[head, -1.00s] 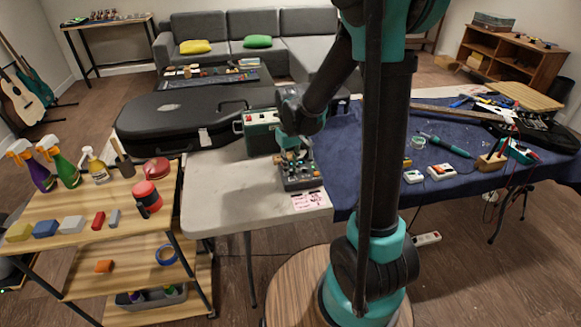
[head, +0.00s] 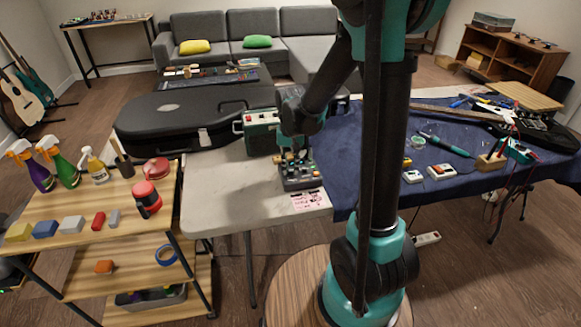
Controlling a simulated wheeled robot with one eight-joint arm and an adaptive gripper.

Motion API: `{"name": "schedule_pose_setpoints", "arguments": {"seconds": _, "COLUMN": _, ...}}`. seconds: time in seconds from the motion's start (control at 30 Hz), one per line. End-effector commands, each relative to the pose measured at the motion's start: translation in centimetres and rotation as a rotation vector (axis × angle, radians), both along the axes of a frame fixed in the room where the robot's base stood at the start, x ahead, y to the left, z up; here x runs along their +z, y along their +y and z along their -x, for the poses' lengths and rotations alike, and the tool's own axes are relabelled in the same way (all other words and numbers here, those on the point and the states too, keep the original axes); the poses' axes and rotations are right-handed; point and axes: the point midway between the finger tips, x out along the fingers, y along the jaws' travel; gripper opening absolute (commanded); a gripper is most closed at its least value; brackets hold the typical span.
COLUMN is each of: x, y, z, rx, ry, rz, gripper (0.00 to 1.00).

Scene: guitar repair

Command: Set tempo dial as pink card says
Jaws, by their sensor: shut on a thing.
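The pink card (head: 307,201) lies flat on the pale table top near its front edge; its writing is too small to read. Just behind it sits a dark grey device with several knobs (head: 300,182). My gripper (head: 293,158) points down onto the back part of this device and is shut on a knob there, which I take for the tempo dial. The fingers and my wrist hide the dial, so its setting cannot be read.
A green box (head: 260,133) stands close behind and left of the device. A black guitar case (head: 190,115) lies behind. A blue cloth (head: 385,170) with tools covers the table to the right. The pale table (head: 225,190) is clear at left.

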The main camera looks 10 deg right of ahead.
Motion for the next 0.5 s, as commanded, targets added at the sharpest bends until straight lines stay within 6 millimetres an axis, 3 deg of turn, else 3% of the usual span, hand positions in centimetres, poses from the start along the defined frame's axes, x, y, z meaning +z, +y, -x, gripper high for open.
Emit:
{"name": "schedule_pose_setpoints", "arguments": {"seconds": 0.3, "x": 0.01, "y": -0.01, "z": -0.01, "rx": 0.000, "ry": 0.000, "rz": 0.000, "gripper": 0.00}}
{"name": "schedule_pose_setpoints", "arguments": {"seconds": 0.33, "x": 0.01, "y": -0.01, "z": -0.01, "rx": 0.000, "ry": 0.000, "rz": 0.000, "gripper": 0.19}}
{"name": "schedule_pose_setpoints", "arguments": {"seconds": 0.5, "x": 0.00, "y": -0.01, "z": -0.01, "rx": 0.000, "ry": 0.000, "rz": 0.000, "gripper": 0.38}}
